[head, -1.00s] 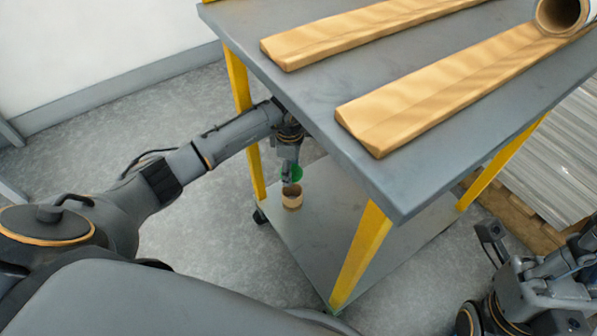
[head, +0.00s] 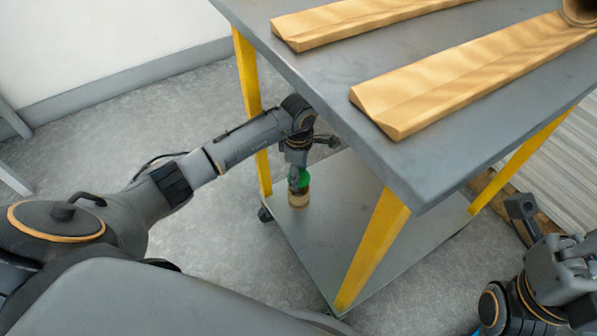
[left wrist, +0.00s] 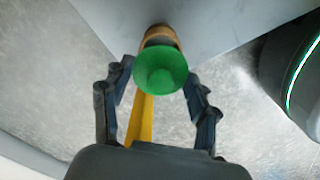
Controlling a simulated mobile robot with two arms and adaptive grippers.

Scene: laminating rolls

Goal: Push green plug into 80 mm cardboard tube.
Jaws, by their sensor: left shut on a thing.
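The short cardboard tube (head: 299,200) stands on the cart's lower shelf in the head view. The green plug (head: 304,179) is at its top end and covers the opening. How deep it sits in the tube cannot be told. In the left wrist view the plug's round green face (left wrist: 160,68) fills the middle, with the brown tube (left wrist: 159,35) behind it in line. My left gripper (head: 297,184) points down and is shut on the plug, with a finger (left wrist: 160,82) on each side. My right gripper (head: 548,225) is at the lower right, away from both; its jaw state is unclear.
The grey table top (head: 310,100) overhangs the shelf (head: 330,230), close beside my left arm. Yellow legs (head: 372,248) stand around the shelf. Wooden wedge rails (head: 450,85) and a larger roll (head: 580,12) lie on top. The shelf around the tube is clear.

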